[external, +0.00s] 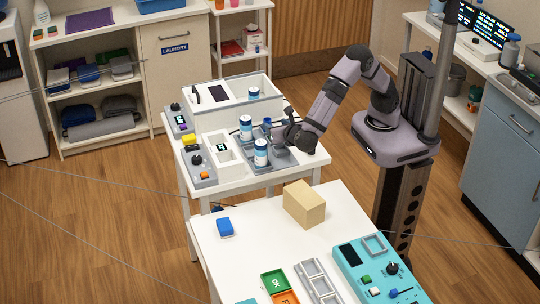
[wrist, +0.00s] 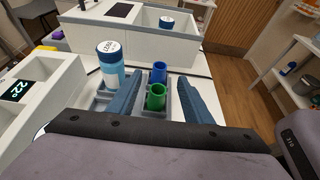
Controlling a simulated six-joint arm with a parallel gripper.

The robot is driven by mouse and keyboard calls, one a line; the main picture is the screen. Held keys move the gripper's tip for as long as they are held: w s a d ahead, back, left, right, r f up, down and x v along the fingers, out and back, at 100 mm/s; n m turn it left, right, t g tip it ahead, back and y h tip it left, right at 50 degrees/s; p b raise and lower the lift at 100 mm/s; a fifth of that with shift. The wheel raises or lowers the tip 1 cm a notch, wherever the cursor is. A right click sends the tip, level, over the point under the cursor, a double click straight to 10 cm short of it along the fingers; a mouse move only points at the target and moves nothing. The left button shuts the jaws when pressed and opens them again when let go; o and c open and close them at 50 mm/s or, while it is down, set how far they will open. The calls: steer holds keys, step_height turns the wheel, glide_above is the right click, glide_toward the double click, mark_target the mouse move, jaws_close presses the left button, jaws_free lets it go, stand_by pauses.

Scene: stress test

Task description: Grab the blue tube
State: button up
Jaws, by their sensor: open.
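The blue tube (wrist: 159,72) stands upright in a grey rack in the wrist view, just behind a green tube (wrist: 156,98). Its blue top also shows in the external view (external: 267,122), beside my gripper (external: 281,137). In the wrist view my gripper (wrist: 160,79) is open, with one finger left and one right of the tubes. The green tube lies between the fingers, and the blue tube stands near the fingertips. Nothing is visibly held. The tubes' lower parts are hidden in the rack.
Another such bottle (external: 261,153) stands in front in the external view. A white walled bin (external: 232,107) is behind the rack. A tan block (external: 304,205) sits on the nearer table.

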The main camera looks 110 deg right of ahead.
mark_target(269, 121)
steer(key=shift+p+x, duration=0.3)
steer(key=shift+x, duration=1.85)
steer(key=shift+d, duration=0.1)
steer(key=shift+p+x, duration=0.75)
steer(key=shift+x, duration=1.8)
steer(key=c, duration=1.1)
